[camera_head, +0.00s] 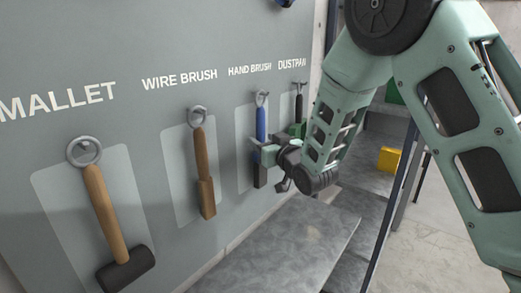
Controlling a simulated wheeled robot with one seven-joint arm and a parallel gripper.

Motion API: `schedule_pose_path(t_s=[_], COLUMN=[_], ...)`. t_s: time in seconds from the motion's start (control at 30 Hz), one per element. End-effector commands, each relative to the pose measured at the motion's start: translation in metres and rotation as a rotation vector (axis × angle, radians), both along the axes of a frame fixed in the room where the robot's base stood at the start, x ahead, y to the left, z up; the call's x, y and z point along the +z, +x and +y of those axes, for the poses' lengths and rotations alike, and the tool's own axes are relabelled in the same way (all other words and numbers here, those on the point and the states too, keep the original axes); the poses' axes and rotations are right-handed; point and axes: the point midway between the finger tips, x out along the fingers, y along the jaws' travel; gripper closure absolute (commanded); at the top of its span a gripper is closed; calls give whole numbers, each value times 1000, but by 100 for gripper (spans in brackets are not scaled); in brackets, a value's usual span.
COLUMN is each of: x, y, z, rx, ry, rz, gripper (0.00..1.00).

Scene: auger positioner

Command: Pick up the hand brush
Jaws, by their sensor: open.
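The hand brush (261,122) hangs upright from a hook on the grey board, under the label HAND BRUSH. It has a blue handle and a dark lower part. My gripper (262,156) is at the lower part of the brush, with its green fingers open. The fingers overlap the brush in this view and hide part of it. I cannot tell whether they touch it or sit on both sides of it.
The dustpan (299,104) hangs close on the right, partly behind my gripper. The wire brush (203,165) and the mallet (106,215) hang to the left. A grey worktop (285,240) lies below. A yellow box (389,159) stands on a shelf at right.

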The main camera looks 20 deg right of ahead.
Motion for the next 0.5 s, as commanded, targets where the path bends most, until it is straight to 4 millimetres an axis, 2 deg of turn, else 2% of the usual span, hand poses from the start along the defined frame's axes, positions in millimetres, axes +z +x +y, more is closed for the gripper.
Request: schedule_pose_path(t_s=[0.2,0.37,0.4,0.5], x=[-1,-1,-1,0], y=[0,0,0,0], z=[0,0,0,0], rx=[0,0,0,0], ry=[0,0,0,0], rz=[0,1,1,-1], gripper=[52,96,100,100])
